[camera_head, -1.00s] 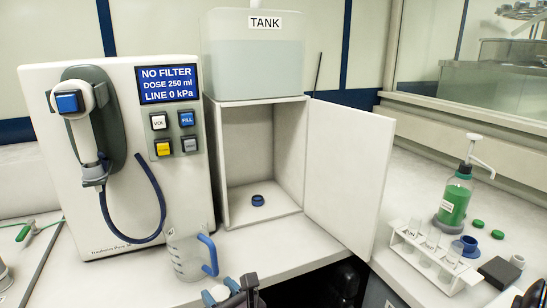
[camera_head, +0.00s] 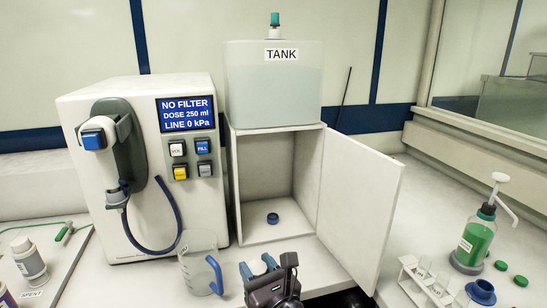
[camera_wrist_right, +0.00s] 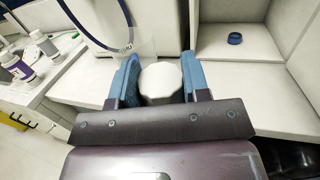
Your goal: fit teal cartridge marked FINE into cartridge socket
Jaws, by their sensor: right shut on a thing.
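My right gripper (camera_head: 262,268) is at the bottom of the head view, in front of the open cabinet. Its blue fingers are shut on a white-capped cartridge (camera_wrist_right: 160,82), seen end-on in the right wrist view. Its body colour and any FINE mark are hidden. The cartridge socket, a small blue ring (camera_head: 272,218), sits on the cabinet floor and looks empty. It also shows at the upper right of the wrist view (camera_wrist_right: 235,39), well apart from the gripper. My left gripper is not in view.
The cabinet door (camera_head: 358,200) stands open on the right. A clear jug (camera_head: 196,265) with a blue handle stands left of the gripper, before the dispenser (camera_head: 95,225). White-capped bottles (camera_head: 30,262) stand at far left. A test-tube rack (camera_head: 425,285) and green bottle (camera_head: 475,238) are right.

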